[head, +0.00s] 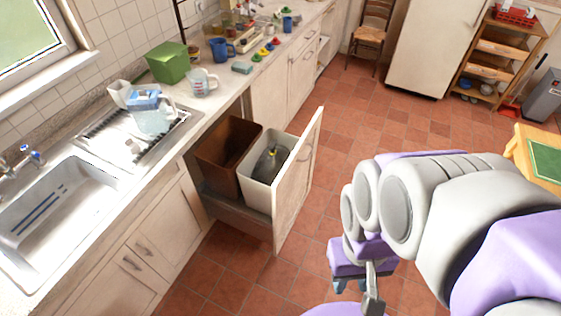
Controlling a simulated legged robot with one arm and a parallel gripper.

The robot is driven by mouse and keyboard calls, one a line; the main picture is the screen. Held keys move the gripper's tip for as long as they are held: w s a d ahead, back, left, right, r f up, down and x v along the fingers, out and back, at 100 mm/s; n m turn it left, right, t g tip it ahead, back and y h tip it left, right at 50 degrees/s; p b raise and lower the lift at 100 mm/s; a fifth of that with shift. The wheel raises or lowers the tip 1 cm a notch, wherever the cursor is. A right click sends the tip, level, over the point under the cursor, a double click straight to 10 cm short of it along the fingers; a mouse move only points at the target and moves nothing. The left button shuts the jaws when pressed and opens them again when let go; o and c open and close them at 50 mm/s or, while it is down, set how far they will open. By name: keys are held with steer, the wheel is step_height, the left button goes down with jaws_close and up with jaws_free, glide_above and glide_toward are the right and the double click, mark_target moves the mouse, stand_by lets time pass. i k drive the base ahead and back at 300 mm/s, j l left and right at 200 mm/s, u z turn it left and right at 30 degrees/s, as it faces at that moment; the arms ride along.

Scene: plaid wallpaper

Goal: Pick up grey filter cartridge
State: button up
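I cannot make out the grey filter cartridge for certain. A dark grey object with a yellow tip (268,163) lies inside the white bin (249,184) of the pulled-out cabinet unit; it is too small to identify. A clear jug-like container (153,121) and a blue-and-white item (143,99) stand on the draining board by the sink. My gripper (358,288) hangs low over the tiled floor at the bottom, right of the open cabinet and apart from it. Nothing visible is held in it. Whether its fingers are open or shut is unclear.
A brown bin (226,152) stands beside the white bin. The open cabinet front (297,188) juts into the room. The counter holds a green box (167,62), a measuring jug (201,83) and a blue mug (221,49). Tiled floor (345,135) is clear in the middle.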

mark_target(143, 94)
steer(key=i+j+u, duration=0.4)
steer(key=i+j, duration=0.3)
steer(key=i+j+u, duration=0.4)
steer(key=i, duration=0.35)
steer(key=j, duration=0.1)
